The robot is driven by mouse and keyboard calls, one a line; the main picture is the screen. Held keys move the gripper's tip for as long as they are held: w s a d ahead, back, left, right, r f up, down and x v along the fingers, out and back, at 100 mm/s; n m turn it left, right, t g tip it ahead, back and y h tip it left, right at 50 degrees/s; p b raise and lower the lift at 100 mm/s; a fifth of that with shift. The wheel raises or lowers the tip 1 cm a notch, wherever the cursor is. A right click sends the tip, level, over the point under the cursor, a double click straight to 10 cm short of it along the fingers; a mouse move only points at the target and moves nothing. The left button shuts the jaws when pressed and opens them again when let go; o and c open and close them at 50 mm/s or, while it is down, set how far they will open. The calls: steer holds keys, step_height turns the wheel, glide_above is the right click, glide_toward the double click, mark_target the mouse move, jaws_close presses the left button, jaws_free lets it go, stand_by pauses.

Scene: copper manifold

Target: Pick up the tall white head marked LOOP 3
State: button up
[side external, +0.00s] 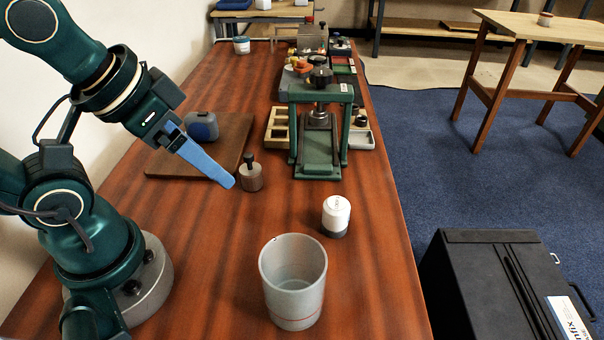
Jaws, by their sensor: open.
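A white cylindrical head (336,212) with a dark grey base stands upright on the wooden table, right of centre. It has small dark marks, too small to read, so I cannot tell whether it says LOOP 3. My gripper (230,184), with blue fingers, is open. It points down and to the right, to the left of and apart from the white head. The fingers overlap one another in this view, so the gap between them is hidden.
A brown cylinder with a black knob (250,174) stands just right of my fingertips. A grey bucket (292,320) stands in front of the white head. A green press (318,160) stands behind it. A brown board (165,165) lies behind my gripper.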

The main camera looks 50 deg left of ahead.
steer(key=shift+o, duration=0.7)
steer(key=w+a+r+m+t+y, duration=0.15)
steer(key=w+r+t, duration=0.35)
steer(key=w, duration=0.5)
steer(key=m+h, duration=0.9)
steer(key=h, duration=0.2)
glide_above(328, 203)
steer(key=w, duration=0.2)
step_height(328, 203, down, 12)
steer(key=shift+s+f, duration=0.1)
steer(key=shift+s, duration=0.05)
steer(key=shift+n+g+y, duration=0.25)
steer(key=shift+n+g, duration=0.5)
steer(key=shift+g, duration=0.05)
steer(key=f, duration=0.1)
steer(key=s+f, duration=0.1)
steer(key=f, duration=0.1)
steer(key=s+f, duration=0.1)
steer(key=f, duration=0.1)
steer(key=shift+a, duration=0.1)
steer(key=shift+x, duration=2.55)
